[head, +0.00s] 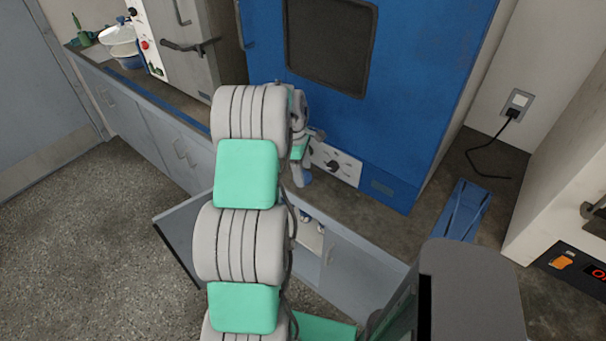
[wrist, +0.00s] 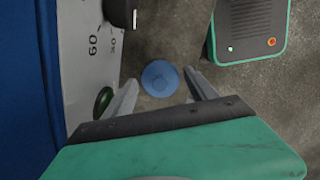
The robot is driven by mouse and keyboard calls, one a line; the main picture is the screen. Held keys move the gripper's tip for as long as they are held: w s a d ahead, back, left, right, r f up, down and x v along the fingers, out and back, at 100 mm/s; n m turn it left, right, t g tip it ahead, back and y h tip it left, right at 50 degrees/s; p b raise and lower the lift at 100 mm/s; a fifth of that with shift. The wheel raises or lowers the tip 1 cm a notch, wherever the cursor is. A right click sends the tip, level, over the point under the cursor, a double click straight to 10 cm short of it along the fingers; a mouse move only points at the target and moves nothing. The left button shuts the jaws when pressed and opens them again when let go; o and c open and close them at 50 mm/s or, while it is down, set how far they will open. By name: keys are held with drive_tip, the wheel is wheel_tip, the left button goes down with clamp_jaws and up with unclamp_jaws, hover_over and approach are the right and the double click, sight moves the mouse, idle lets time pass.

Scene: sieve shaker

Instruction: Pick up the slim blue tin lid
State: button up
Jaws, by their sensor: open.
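The slim blue tin lid (wrist: 160,78) is a small round blue disc with a paler centre, seen from above in the wrist view. My gripper (wrist: 160,86) is open, with one finger on each side of the lid in the picture. A gap shows between the lid and each finger, and nothing is held. I cannot tell how far below the fingertips the lid lies. In the head view a small blue patch (head: 306,180) by the gripper end of my arm may be the lid, largely hidden.
A big blue cabinet (head: 420,60) with a white dial panel (head: 337,165) stands close beside my gripper. A cupboard door (head: 181,240) hangs open below the worktop. A flat blue object (head: 464,210) lies to the right. A black cable (head: 480,163) runs from the wall socket.

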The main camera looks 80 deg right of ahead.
drive_tip(key=shift+f, duration=0.6)
drive_tip(key=shift+c, duration=0.4)
drive_tip(key=c, duration=1)
drive_tip(key=shift+r, duration=0.1)
